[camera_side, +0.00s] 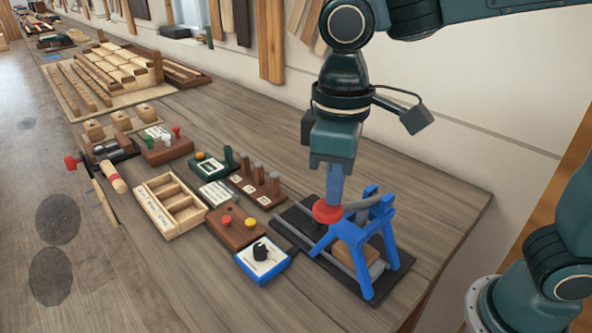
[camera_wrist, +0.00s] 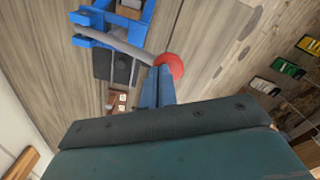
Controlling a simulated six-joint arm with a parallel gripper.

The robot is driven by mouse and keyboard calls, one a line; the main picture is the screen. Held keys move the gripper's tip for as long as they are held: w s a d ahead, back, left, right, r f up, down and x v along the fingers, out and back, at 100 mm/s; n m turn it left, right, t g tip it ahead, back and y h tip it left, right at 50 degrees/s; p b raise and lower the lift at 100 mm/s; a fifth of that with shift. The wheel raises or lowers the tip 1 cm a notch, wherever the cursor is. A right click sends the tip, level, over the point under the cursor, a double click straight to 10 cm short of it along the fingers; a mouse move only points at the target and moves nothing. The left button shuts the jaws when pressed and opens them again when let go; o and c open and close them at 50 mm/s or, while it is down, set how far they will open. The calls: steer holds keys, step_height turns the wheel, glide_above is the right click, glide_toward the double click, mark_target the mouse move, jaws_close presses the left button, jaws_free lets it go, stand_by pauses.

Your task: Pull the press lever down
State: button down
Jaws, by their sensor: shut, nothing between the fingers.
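The press (camera_side: 350,237) has a blue frame on a dark base plate at the right of the bench. Its grey lever (camera_side: 360,204) reaches out to the left and ends in a red knob (camera_side: 326,212). My gripper (camera_side: 334,203) points down with its blue fingers shut and empty, right at the knob. In the wrist view the fingertips (camera_wrist: 158,72) are beside the red knob (camera_wrist: 169,67), and the grey lever (camera_wrist: 112,43) runs from it to the blue frame (camera_wrist: 95,22). I cannot tell whether the fingers touch the knob.
A blue-edged box with a black knob (camera_side: 262,262) stands close left of the press. Bare bench (camera_side: 440,200) is to the right of the press.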

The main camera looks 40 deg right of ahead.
step_height(320, 180, up, 9)
steer(key=d, duration=0.2)
steer(key=shift+r, duration=0.15)
stand_by(1.1)
steer(key=s+d+f+m+t, duration=0.2)
steer(key=s+d+f+m, duration=0.1)
steer(key=d, duration=0.5)
steer(key=s+d+f+m+t, duration=0.3)
steer(key=s+d+f, duration=0.3)
steer(key=s+d, duration=0.1)
steer(key=shift+d+t, duration=0.3)
steer(key=shift+d, duration=0.3)
